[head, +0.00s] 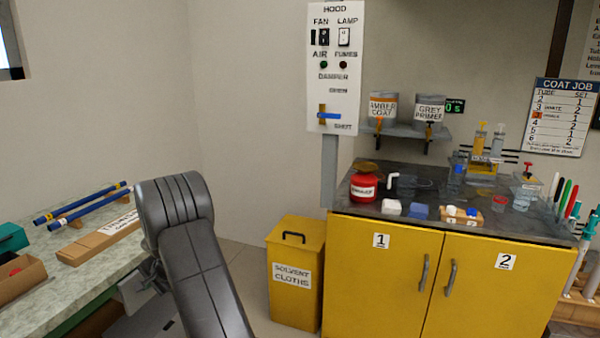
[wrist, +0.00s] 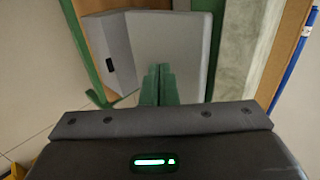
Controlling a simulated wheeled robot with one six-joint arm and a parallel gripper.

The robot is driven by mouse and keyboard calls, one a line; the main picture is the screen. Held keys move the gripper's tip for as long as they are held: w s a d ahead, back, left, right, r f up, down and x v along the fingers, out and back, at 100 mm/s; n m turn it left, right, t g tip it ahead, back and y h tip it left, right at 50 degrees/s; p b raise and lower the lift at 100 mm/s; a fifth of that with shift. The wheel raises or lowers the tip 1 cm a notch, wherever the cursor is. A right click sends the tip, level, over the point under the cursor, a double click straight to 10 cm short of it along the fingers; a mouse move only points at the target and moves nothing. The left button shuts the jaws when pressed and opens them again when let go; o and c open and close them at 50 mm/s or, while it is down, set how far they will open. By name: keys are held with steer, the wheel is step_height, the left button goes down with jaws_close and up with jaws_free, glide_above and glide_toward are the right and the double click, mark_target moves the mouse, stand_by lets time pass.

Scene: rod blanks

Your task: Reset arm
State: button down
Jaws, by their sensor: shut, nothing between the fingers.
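My gripper (wrist: 158,84) shows in the wrist view with its two green fingers pressed together. It is shut and holds nothing. Below the fingers in that view are a grey box-like shape (wrist: 112,55) and a pale panel (wrist: 190,40), which I cannot identify for sure. In the head view my dark grey arm (head: 190,240) stands at the lower left, in front of the left bench. My gripper is hidden in the head view.
A bench (head: 30,300) with blue rods (head: 85,205) and a cardboard box (head: 95,243) is at left. A yellow solvent cloths bin (head: 297,285) stands beside yellow cabinets (head: 380,275). Their dark top holds a red can (head: 364,188) and several small containers. Floor shows between arm and bin.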

steer(key=shift+w+a, duration=0.2)
steer(key=shift+a, duration=0.25)
steer(key=shift+d, duration=0.1)
